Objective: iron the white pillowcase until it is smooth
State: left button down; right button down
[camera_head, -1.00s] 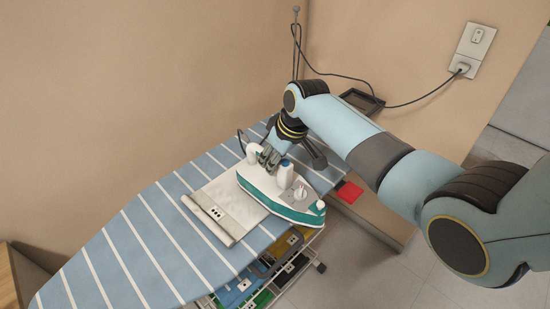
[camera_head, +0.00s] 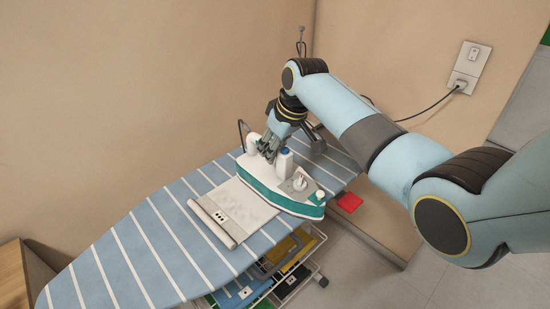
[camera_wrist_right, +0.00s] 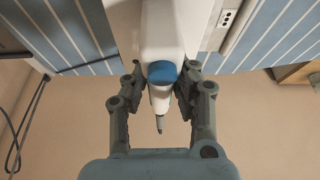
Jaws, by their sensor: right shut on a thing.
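The white pillowcase (camera_head: 238,211) lies on the striped ironing board, with a rolled or folded edge and small dark marks at its near left end. Faint creases show on its bare part. The teal and white iron (camera_head: 312,207) rests over the pillowcase's right part, hiding it there. My right gripper (camera_head: 268,153) is shut on the iron's handle. In the right wrist view, the fingers of my right gripper (camera_wrist_right: 160,85) close around the white handle with its blue cap (camera_wrist_right: 162,72). A strip of the pillowcase (camera_wrist_right: 218,30) shows beside it. My left gripper is not in view.
The blue striped ironing board (camera_head: 130,262) runs from lower left to the wall. A cord runs to the wall socket (camera_head: 461,83). The board's left end is clear.

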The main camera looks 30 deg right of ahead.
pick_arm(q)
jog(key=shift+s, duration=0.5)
pick_arm(e)
jog(key=shift+w+r, duration=0.15)
jog(key=shift+r, duration=0.8)
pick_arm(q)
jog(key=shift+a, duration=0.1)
pick_arm(e)
jog(key=shift+f, duration=0.1)
